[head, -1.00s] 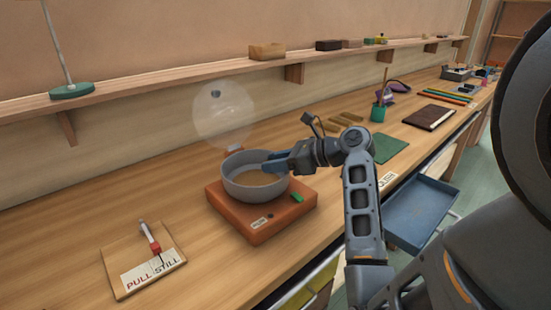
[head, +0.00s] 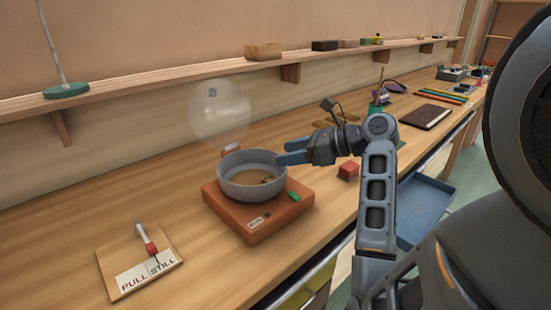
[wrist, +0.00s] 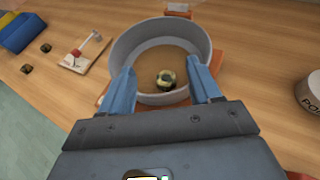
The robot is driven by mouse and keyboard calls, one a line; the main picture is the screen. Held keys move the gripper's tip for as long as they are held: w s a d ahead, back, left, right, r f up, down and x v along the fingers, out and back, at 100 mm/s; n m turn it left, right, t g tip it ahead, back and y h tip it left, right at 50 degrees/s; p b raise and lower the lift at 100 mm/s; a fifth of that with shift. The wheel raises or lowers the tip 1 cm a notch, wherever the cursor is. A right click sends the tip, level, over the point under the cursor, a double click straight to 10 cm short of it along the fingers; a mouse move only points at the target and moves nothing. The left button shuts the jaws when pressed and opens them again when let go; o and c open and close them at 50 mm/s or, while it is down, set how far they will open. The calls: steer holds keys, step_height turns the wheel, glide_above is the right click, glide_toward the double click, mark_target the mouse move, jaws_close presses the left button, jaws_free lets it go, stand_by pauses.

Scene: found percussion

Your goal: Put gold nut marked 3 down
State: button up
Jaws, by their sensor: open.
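A gold nut (wrist: 166,78) lies on the floor of a round grey pan (head: 250,194), near the wall closest to my gripper in the wrist view. It shows only as a small dark-gold shape (head: 268,180) in the head view, and I cannot read its mark. The pan sits on an orange base (head: 252,225) with a green tab. My gripper (head: 281,152) is open and empty, above and beside the pan's right rim. In the wrist view its blue fingers (wrist: 160,65) stand apart, with the nut visible between them.
A red block (head: 348,171) stands right of the base. A translucent dome (head: 218,112) is behind the pan. Two more nuts (wrist: 27,69) lie left in the wrist view.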

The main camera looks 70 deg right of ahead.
steer(key=v, duration=0.6)
steer(key=shift+s+r, duration=0.2)
steer(key=shift+s, duration=0.05)
